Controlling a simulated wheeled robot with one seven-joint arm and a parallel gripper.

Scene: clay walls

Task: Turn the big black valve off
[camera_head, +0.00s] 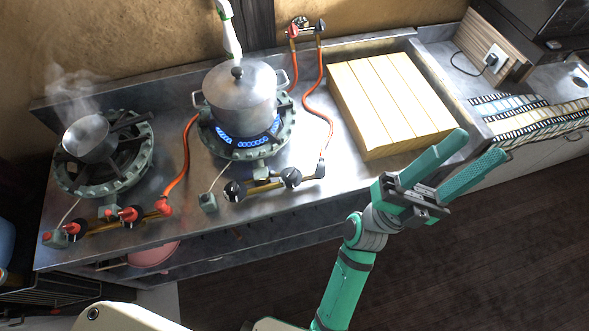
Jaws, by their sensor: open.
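Two black valve knobs sit on the brass pipe in front of the middle burner. The left black knob (234,190) looks slightly larger than the right black knob (291,177). Blue flame (245,139) burns on the middle burner (279,145) under a lidded metal pot (240,90). My gripper (480,147) is open and empty. Its two green fingers point up and right, well to the right of both knobs and apart from them, near the front right of the counter. Nothing covers the knobs.
A smaller steaming pan (88,138) stands on the left burner, with red valves (128,214) in front. Orange hoses (187,165) run beside the burners. A wooden slatted board (385,98) lies right of the middle burner. Open floor (480,260) lies at the lower right.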

